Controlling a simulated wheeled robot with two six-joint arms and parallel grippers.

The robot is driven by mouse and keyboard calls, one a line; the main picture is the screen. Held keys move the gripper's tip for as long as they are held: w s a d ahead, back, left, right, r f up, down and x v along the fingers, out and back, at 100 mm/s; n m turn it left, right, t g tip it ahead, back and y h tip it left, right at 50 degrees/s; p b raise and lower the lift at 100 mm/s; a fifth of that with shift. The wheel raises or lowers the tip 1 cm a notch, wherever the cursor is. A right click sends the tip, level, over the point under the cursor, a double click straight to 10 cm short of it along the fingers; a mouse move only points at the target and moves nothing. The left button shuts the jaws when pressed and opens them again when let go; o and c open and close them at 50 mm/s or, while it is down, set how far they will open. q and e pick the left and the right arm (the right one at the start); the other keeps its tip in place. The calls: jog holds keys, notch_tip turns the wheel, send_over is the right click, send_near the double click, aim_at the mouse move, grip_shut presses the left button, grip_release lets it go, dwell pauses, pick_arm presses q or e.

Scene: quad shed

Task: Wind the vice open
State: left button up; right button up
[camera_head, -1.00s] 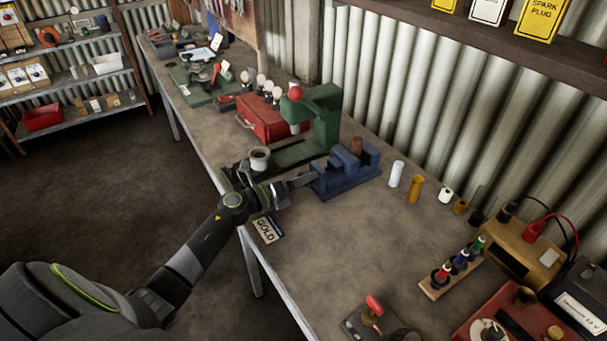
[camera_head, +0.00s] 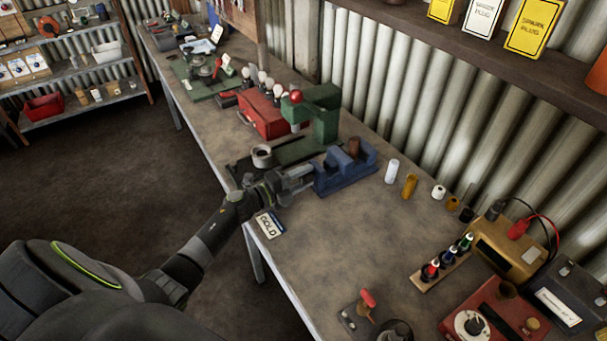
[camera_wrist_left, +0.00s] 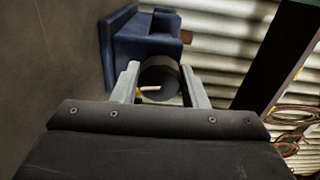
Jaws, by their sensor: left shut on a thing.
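My left gripper (camera_head: 297,178) is at the vice's left end. In the left wrist view, the blue vice (camera_wrist_left: 150,45) is just beyond the fingertips. There my left gripper (camera_wrist_left: 160,85) has its two fingers on either side of a dark round handle hub (camera_wrist_left: 159,80) and is shut on it. A small pale bar shows at the hub's middle. My right gripper is not in view.
A green press (camera_head: 318,120) and a red toolbox (camera_head: 264,115) stand behind the vice. A "GOLD" card (camera_head: 269,225) lies near the bench's front edge. White and yellow cylinders (camera_head: 409,186) stand to the right.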

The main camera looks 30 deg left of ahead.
pick_arm(q)
jog(key=shift+n, duration=0.3)
jog(key=o, duration=1)
jog(key=shift+c, duration=0.2)
jog(key=b+v, duration=0.4)
jog(key=v, duration=1.2)
jog(key=shift+w+f, duration=0.1)
jog(key=shift+f, duration=0.05)
jog(key=shift+b+v, duration=0.4)
jog(key=shift+v, duration=0.4)
